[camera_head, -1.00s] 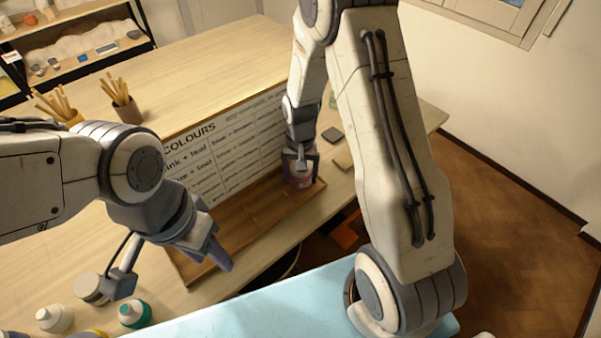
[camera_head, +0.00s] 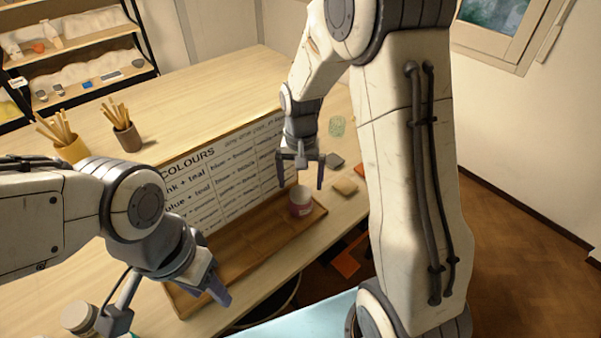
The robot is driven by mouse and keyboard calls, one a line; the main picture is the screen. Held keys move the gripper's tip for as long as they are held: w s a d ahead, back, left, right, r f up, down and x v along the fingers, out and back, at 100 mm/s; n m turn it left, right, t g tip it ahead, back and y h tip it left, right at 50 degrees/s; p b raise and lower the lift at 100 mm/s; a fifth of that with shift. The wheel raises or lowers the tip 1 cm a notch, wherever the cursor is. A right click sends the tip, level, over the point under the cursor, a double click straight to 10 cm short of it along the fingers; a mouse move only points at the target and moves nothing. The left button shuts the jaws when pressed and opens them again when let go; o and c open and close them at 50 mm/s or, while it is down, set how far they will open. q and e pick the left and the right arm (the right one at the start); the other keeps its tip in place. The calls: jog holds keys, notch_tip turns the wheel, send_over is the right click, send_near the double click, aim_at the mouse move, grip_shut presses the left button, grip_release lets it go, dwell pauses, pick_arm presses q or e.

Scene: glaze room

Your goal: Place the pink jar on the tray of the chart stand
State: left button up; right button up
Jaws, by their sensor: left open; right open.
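The pink jar (camera_head: 300,201) stands upright on the right end of the wooden tray (camera_head: 238,262) of the chart stand. The stand's white board (camera_head: 222,178) carries the heading COLOURS and rows of text, and rises behind the tray. My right gripper (camera_head: 301,184) is open and empty, above the jar and apart from it. My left gripper (camera_head: 172,310) is open and empty over the table, at the left front of the tray. My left arm covers the board's left part.
Two pots of sticks (camera_head: 126,135) stand at the back left. A white jar (camera_head: 80,317) is at the lower left. A green glass (camera_head: 337,125), a dark square (camera_head: 334,160) and a tan block (camera_head: 345,186) lie right of the board.

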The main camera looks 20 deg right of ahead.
aim_at(300, 193)
notch_tip(300, 193, up, 3)
jog(key=shift+r, duration=0.2)
jog(key=s+a+r+n, duration=0.5)
jog(key=s+a+n, duration=0.1)
jog(key=s+a, duration=0.6)
jog(key=s+a+n+y, duration=0.1)
jog(key=s+a+n, duration=0.1)
jog(key=s+n, duration=0.4)
jog(key=s, duration=0.5)
jog(key=shift+s, duration=0.35)
